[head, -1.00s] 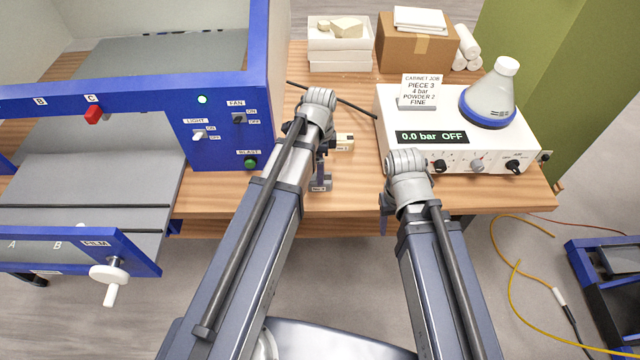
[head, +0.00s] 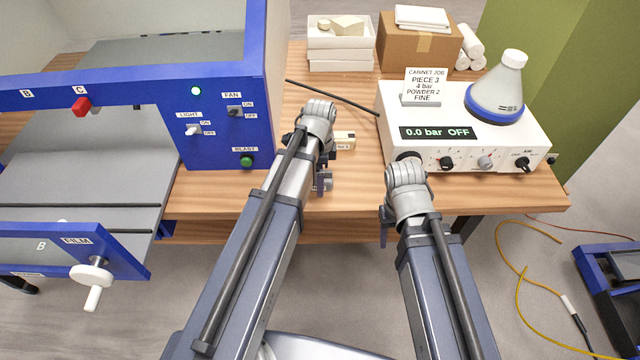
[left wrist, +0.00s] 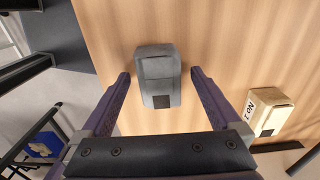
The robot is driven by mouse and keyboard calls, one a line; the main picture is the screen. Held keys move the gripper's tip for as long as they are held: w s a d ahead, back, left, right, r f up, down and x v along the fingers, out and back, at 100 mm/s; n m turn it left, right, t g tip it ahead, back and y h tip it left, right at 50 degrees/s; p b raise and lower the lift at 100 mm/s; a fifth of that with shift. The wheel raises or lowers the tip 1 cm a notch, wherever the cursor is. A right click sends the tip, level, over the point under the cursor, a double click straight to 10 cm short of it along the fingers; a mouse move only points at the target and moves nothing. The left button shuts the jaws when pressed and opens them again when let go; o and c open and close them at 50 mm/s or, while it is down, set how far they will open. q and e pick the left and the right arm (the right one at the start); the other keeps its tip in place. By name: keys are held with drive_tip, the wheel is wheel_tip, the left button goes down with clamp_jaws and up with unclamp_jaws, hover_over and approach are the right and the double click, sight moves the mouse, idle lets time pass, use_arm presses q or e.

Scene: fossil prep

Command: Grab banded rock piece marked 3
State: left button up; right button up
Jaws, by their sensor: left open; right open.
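A grey rock piece (left wrist: 158,72) lies on the wooden bench in the left wrist view, with a small dark patch on its near end. Its number is not readable and banding is not clear. My left gripper (left wrist: 160,86) is open, with one finger on each side of the piece and visible gaps between. In the head view the grey piece (head: 326,183) is largely hidden by my left arm and gripper. A cream piece marked No 1 (left wrist: 268,110) lies to the right of the right finger. My right gripper (head: 384,228) is open, hanging at the bench's front edge, its fingers mostly hidden.
The blue cabinet (head: 215,130) stands at the left. A white control box (head: 470,135) reading 0.0 bar OFF stands at the right, with a card naming piece 3 (head: 425,88). A thin dark rod or hose (head: 335,98) crosses the bench behind the pieces.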

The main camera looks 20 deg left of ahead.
use_arm(q)
clamp_jaws()
idle(0.8)
